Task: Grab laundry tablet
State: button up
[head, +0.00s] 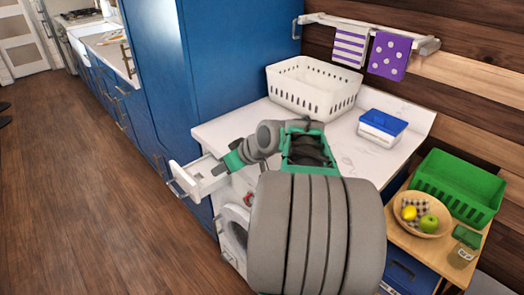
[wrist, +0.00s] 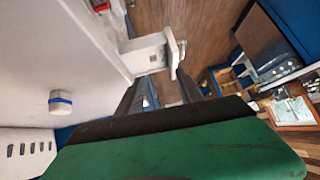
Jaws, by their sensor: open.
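I cannot make out a laundry tablet in either view. A white tub with a blue lid (head: 382,127) stands closed on the white counter (head: 370,162). A white drawer (head: 200,182) is pulled out below the counter's left end; it also shows in the wrist view (wrist: 146,56). My gripper (head: 220,170) is at this drawer, and my arm hides part of it. In the wrist view my gripper (wrist: 160,88) has its two dark fingers apart, with nothing seen between them. The drawer's contents are not clear.
A white slotted basket (head: 312,90) stands at the counter's back. A washing machine (head: 234,235) is below. A side table at right holds a green crate (head: 458,187) and a fruit bowl (head: 422,229). Towels (head: 388,56) hang on the wall. Wooden floor (head: 100,190) at left is clear.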

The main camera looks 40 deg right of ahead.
jog(key=shift+t, duration=0.9)
jog(key=d, duration=0.5)
jog(key=s+d, duration=0.1)
jog(key=d, duration=0.2)
jog(key=shift+d+f+b, duration=0.1)
jog(key=shift+d+b, duration=0.15)
jog(key=shift+b, duration=0.1)
jog(key=s+d+t, duration=0.1)
jog(key=d, duration=0.2)
jog(key=s+d+r+t+h, duration=0.1)
jog(key=s+d, duration=0.1)
jog(key=d, duration=0.1)
jog(key=s+d+r+t, duration=0.1)
jog(key=d, duration=0.2)
jog(key=shift+s+r+m+b, duration=0.1)
jog(key=shift+s+m+b, duration=0.2)
jog(key=shift+s+b, duration=0.1)
jog(key=p+x, duration=0.1)
jog(key=x, duration=0.6)
jog(key=shift+w+d, duration=0.1)
jog(key=shift+w, duration=0.35)
grip_shut()
